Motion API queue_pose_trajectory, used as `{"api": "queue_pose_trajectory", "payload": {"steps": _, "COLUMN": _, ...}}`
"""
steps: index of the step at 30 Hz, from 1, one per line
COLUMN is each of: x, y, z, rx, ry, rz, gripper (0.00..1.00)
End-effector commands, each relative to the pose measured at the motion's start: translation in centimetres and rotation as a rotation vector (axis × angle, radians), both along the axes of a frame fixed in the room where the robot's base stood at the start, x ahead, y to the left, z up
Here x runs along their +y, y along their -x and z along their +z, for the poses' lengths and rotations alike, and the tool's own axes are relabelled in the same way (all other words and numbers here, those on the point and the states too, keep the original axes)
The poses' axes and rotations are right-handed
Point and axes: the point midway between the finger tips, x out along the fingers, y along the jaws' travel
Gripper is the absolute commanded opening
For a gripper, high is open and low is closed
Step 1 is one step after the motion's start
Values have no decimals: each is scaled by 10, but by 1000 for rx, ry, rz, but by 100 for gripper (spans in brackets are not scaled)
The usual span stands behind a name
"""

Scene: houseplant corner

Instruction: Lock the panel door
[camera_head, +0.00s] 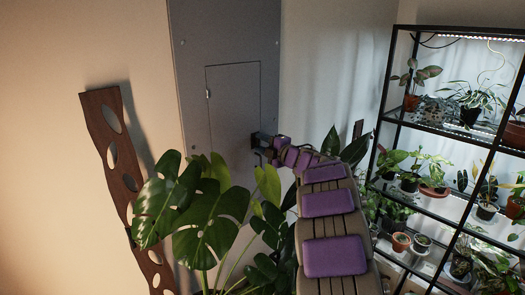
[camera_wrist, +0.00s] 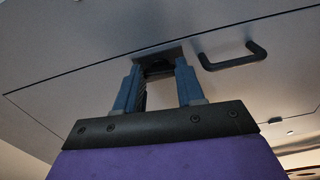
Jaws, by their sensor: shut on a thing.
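The grey panel door (camera_head: 233,90) is set in a tall grey panel on the wall and looks flush with its frame. In the wrist view, the door (camera_wrist: 240,95) has a black bar handle (camera_wrist: 233,57). A dark lock piece (camera_wrist: 158,50) sits beside the handle, at the seam. My gripper (camera_wrist: 158,72) reaches up to this piece, its two blue fingers on either side, shut on it. Much of the piece is hidden between the fingers. In the head view, my gripper (camera_head: 262,150) is at the door's lower right edge.
A large-leaved plant (camera_head: 210,215) stands in front of the panel, below and left of my arm. A black shelf rack (camera_head: 395,75) with several potted plants is at right. A brown wooden board with holes (camera_head: 122,165) leans on the wall at left.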

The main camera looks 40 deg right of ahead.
Motion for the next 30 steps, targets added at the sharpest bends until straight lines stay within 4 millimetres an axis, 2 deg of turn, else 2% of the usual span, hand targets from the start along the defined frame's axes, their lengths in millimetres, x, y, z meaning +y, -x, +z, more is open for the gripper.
{"api": "queue_pose_trajectory", "payload": {"steps": 1, "x": 0, "y": 0, "z": -6, "rx": 6, "ry": 22, "rz": 1, "gripper": 8}}
{"api": "queue_pose_trajectory", "payload": {"steps": 9, "x": 1, "y": 0, "z": -5, "rx": 1, "ry": 100, "rz": 2, "gripper": 8}}
{"api": "queue_pose_trajectory", "payload": {"steps": 24, "x": 2, "y": -1, "z": -6, "rx": 4, "ry": 114, "rz": 3, "gripper": 8}}
{"api": "queue_pose_trajectory", "payload": {"steps": 25, "x": 2, "y": -1, "z": -6, "rx": 4, "ry": 114, "rz": 4, "gripper": 41}}
{"api": "queue_pose_trajectory", "payload": {"steps": 30, "x": 2, "y": -1, "z": -5, "rx": 1, "ry": 113, "rz": 4, "gripper": 57}}
